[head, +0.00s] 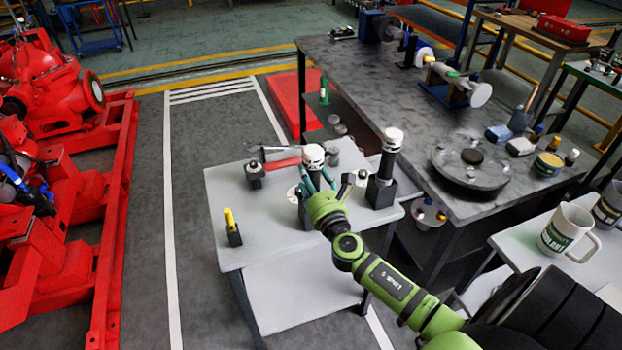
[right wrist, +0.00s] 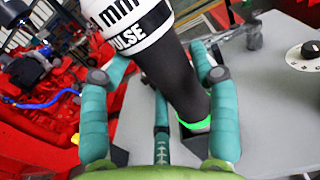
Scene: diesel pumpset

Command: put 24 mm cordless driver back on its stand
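A cordless driver (head: 313,157) with a white cap stands over the small grey table in the head view. In the right wrist view the driver (right wrist: 175,75) has a black body and a white band reading "mm" and "PULSE"; the number is cut off. My right gripper (head: 317,182) has its teal fingers bent around the body, and they appear to touch it. In the right wrist view the gripper (right wrist: 160,60) partly hides the driver's lower end. That end, with a green ring (right wrist: 197,125), is at a black stand (right wrist: 190,138); whether it is seated is unclear. My left gripper is out of view.
A second white-capped driver (head: 392,140) stands in a black block (head: 381,192) close at right. A yellow-topped tool (head: 232,225) and a dark tool (head: 255,174) stand at left. A white dial (right wrist: 303,55) is nearby. The table front is clear.

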